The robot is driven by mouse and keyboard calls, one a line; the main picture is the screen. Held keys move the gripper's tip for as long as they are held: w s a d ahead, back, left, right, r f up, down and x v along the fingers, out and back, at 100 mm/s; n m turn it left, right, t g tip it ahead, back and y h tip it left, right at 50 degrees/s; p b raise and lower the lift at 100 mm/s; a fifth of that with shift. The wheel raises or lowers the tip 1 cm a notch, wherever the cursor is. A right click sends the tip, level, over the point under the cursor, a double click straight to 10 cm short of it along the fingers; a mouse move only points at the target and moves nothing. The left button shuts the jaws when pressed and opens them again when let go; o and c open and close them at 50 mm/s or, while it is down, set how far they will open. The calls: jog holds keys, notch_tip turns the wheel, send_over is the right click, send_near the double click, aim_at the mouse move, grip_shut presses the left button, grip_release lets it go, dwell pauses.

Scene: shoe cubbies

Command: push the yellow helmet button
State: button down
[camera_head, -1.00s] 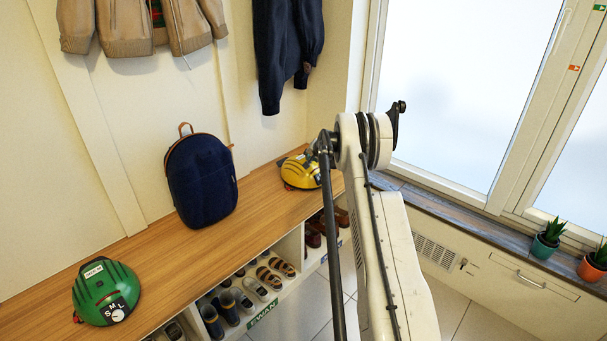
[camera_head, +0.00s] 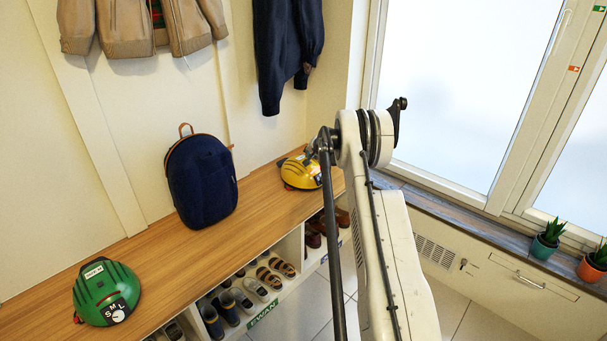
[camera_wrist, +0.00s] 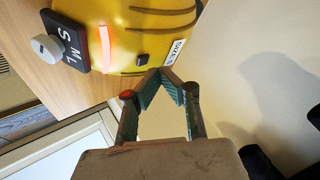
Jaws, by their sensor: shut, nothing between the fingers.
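The yellow helmet (camera_head: 300,172) sits on the wooden bench top at its far end, partly hidden by my arm in the head view. In the wrist view the yellow helmet (camera_wrist: 125,40) fills the upper left. It has a small black button (camera_wrist: 142,59), a glowing pink strip (camera_wrist: 105,48), a white label (camera_wrist: 174,52) and a grey dial (camera_wrist: 47,47) on a black plate marked with size letters. My gripper (camera_wrist: 166,73) is shut and empty. Its fingertips are at the helmet's lower edge, just beside the black button; I cannot tell whether they touch.
A green helmet (camera_head: 106,292) and a dark blue backpack (camera_head: 201,180) stand on the wooden bench (camera_head: 150,258). Shoes fill the cubbies below. Jackets hang on the wall above. Potted plants (camera_head: 546,240) stand on the windowsill at right.

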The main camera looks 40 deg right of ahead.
jog(key=shift+r+p, duration=1)
jog(key=shift+r, duration=1.85)
jog(key=shift+a+r, duration=0.1)
jog(key=s+a+r+n+y+p, duration=0.1)
jog(key=s+a+r+n+p, duration=0.25)
jog(key=a+r, duration=1.55)
jog(key=s+a+r+n+p, duration=0.2)
jog(key=s+a+r+n, duration=0.1)
jog(key=s+a+r, duration=1.2)
jog(key=s+a+r+n+g+y+p, duration=0.1)
jog(key=s+a+r+n+p, duration=0.2)
jog(key=s+a, duration=1.15)
jog(key=s+a+f+n+p, duration=0.1)
jog(key=s+a+f, duration=0.1)
jog(key=s, duration=0.7)
jog(key=s+a+f+n+p, duration=0.1)
jog(key=s+a, duration=0.3)
jog(key=s, duration=0.6)
jog(key=shift+f+g+p, duration=0.3)
jog(key=shift+f+p, duration=0.1)
jog(key=shift+f, duration=0.1)
